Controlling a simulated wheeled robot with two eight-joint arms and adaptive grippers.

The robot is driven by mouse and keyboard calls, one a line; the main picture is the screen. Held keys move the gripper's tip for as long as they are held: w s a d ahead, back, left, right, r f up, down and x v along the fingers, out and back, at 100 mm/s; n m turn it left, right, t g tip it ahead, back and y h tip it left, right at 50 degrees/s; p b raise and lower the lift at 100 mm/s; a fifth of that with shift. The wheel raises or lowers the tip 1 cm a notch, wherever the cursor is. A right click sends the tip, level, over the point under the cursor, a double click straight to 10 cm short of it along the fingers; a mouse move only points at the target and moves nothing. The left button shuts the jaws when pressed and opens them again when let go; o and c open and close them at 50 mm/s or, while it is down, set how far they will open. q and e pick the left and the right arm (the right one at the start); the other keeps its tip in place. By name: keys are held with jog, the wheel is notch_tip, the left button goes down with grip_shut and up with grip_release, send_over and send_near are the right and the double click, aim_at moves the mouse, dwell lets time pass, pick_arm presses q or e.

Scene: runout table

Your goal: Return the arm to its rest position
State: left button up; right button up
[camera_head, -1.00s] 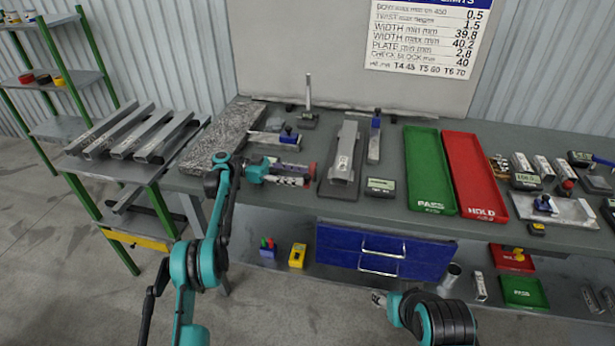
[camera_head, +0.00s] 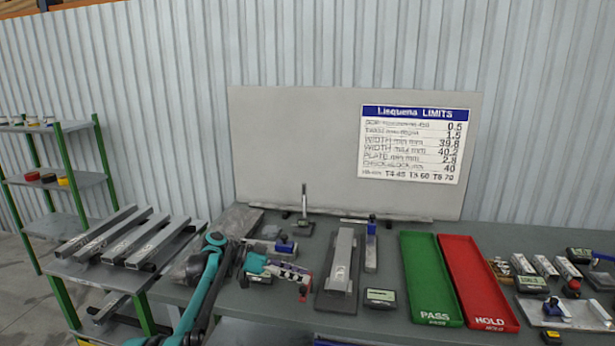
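My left arm, teal and black, comes up from the lower left in the head view and bends at a joint above the table. My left gripper (camera_head: 298,279) is over the left part of the bench, left of a grey block on a dark plate (camera_head: 340,268). Its fingers point right and a little down. A small dark red part shows at their tips. I cannot make out a gap between the fingers or whether anything is between them. My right arm and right gripper are outside the picture.
Near the gripper are a small display gauge (camera_head: 379,298) and a thin upright stand (camera_head: 304,222). The green PASS tray (camera_head: 431,290) and red HOLD tray (camera_head: 478,290) look empty. Grey bars (camera_head: 127,236) lie on a side rack at left. A backboard (camera_head: 290,150) rises behind.

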pick_arm(q)
jog(key=s+a+r+n+t+y, duration=0.1)
jog(key=s+r+n+t+y, duration=0.2)
jog(key=s+n, duration=0.5)
jog(key=s+a+f+n+t+y, duration=0.1)
jog(key=s+a+f+n+y, duration=0.1)
jog(key=s, duration=0.7)
jog(key=s+a+f+n+t+y, duration=0.2)
jog(key=s+a+f+y, duration=0.3)
jog(key=s, duration=0.5)
jog(key=s+a+f+n+t+y, duration=0.1)
jog(key=s+a+f+y, duration=0.2)
jog(key=s+a, duration=0.4)
jog(key=s+y, duration=0.1)
jog(key=s, duration=0.2)
jog(key=shift+f+n, duration=0.35)
jog(key=shift+n, duration=0.05)
